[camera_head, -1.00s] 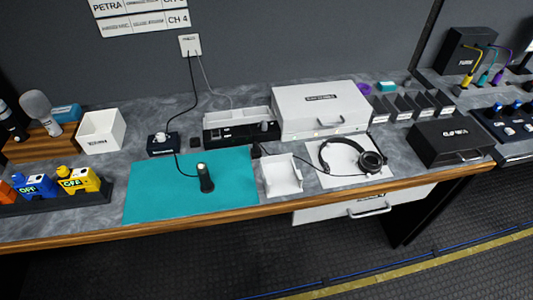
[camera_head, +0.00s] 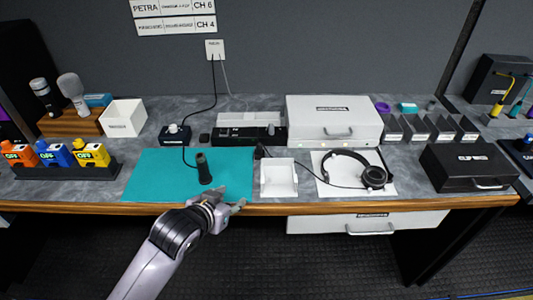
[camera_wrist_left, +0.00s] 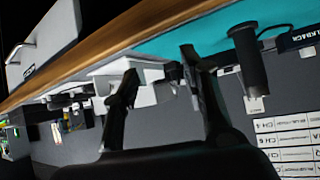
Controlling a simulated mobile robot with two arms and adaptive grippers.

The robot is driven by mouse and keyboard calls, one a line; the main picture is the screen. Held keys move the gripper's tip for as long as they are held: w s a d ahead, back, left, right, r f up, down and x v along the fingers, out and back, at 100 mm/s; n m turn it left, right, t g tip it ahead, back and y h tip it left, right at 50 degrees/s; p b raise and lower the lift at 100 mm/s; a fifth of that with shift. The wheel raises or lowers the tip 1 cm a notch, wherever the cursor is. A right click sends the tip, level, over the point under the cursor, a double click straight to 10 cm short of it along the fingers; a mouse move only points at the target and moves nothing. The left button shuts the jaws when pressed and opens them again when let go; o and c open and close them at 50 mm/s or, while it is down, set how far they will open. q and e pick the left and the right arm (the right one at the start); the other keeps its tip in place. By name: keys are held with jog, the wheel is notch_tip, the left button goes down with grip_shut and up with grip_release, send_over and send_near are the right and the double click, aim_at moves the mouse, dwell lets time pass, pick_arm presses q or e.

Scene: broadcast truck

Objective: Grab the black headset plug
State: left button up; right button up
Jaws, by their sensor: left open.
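The headset (camera_head: 357,170) lies on a white sheet on the bench. Its thin black cable runs left to a small black plug (camera_head: 260,151) beside the long black unit. The plug is small and its details are hard to tell. My left gripper (camera_head: 234,198) is open and empty at the bench's front edge, over the front right of the teal mat, nearer to me than the plug. In the left wrist view its open fingers (camera_wrist_left: 160,64) have nothing between them. My right gripper is not in view.
A black cylinder (camera_head: 204,168) with a cable stands on the teal mat (camera_head: 150,175); it also shows in the left wrist view (camera_wrist_left: 249,58). A white open tray (camera_head: 279,190) lies right of the mat. The long black unit (camera_head: 235,136) and white case (camera_head: 333,120) stand behind.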

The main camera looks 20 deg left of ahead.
pick_arm(q)
jog(key=w+a+r+t, duration=0.1)
jog(key=w+r+t, duration=0.2)
jog(key=w+r, duration=0.35)
jog(key=p, duration=0.1)
send_near(258, 145)
jog(key=x, duration=0.5)
jog(key=shift+w+a+r, duration=0.15)
jog(key=shift+w+r, duration=0.15)
jog(key=shift+w+f, duration=0.35)
jog(key=shift+w, duration=0.3)
jog(key=shift+d+f+p+x, duration=0.15)
jog(key=shift+p+x, duration=0.1)
jog(key=shift+x, duration=0.75)
jog(key=shift+d+f+p+x, duration=0.15)
jog(key=shift+d+p+x, duration=0.05)
jog(key=shift+x, duration=0.8)
jog(key=shift+s, duration=0.2)
jog(key=shift+c, duration=0.2)
grip_shut()
